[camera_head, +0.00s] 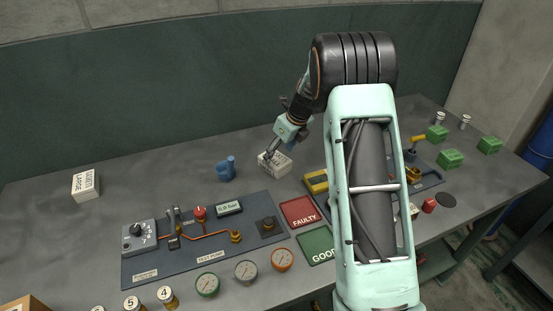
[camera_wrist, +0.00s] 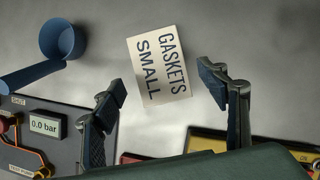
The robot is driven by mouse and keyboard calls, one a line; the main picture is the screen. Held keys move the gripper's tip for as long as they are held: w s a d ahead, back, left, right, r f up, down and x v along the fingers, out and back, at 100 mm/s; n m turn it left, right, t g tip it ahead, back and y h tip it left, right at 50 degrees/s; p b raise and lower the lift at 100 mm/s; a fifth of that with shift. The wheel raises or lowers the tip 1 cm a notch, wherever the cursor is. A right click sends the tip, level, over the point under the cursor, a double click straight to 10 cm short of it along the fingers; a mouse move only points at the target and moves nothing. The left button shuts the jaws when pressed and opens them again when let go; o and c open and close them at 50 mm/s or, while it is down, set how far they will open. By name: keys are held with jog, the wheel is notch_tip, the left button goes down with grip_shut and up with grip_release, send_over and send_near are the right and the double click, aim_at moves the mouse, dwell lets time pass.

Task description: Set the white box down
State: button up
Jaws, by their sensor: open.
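The white box (camera_head: 276,163), labelled GASKETS SMALL in the wrist view (camera_wrist: 158,66), sits on the grey table (camera_head: 130,200) behind the red FAULTY mat. My gripper (camera_head: 272,152) is right above and beside it in the head view. In the wrist view my gripper (camera_wrist: 164,92) is open, with one finger on each side of the box and a visible gap to each. The box's lower sides and base are hidden from the wrist camera.
A blue scoop (camera_head: 226,170) lies just left of the box. A second white box (camera_head: 86,185) stands at the far left. The pump panel (camera_head: 185,262), red FAULTY mat (camera_head: 299,212) and green GOOD mat (camera_head: 317,243) lie in front. Bare table lies behind and left.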

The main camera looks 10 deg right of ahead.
jog(key=v, duration=0.7)
jog(key=shift+s+r, duration=0.15)
jog(key=shift+r, duration=0.25)
jog(key=shift+d, duration=0.1)
